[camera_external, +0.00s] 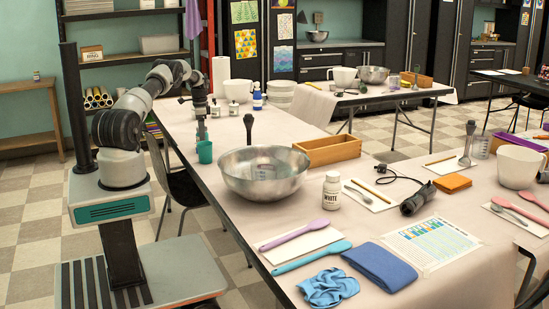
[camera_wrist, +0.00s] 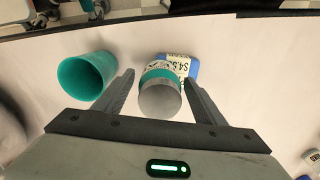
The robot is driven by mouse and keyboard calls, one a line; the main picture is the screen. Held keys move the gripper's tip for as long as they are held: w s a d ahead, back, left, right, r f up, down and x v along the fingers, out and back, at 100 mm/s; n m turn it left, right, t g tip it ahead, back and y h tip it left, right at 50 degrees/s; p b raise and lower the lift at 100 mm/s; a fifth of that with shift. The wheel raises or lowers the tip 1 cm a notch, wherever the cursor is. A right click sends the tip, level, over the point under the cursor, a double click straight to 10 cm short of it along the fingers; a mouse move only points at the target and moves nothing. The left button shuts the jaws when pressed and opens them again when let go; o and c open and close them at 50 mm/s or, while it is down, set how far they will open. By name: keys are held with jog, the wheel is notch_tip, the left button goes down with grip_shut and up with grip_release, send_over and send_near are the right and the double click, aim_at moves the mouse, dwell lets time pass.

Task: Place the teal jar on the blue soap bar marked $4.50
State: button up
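In the wrist view the teal jar (camera_wrist: 161,73) with its grey lid (camera_wrist: 159,99) is between the two fingers of my gripper (camera_wrist: 159,77). The fingers are spread, with a narrow gap visible beside the jar, so my gripper looks open. The blue soap bar (camera_wrist: 193,69) with a pale $4.50 label (camera_wrist: 179,63) is just beyond the jar, partly hidden by it. I cannot tell whether jar and bar touch. In the external view my gripper (camera_external: 201,136) points down over the table's left edge; the jar and the bar cannot be made out there.
A teal cup (camera_wrist: 86,76) lies close left of my gripper in the wrist view; it also shows in the external view (camera_external: 205,152).

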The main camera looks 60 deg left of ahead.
jog(key=shift+r, duration=0.15)
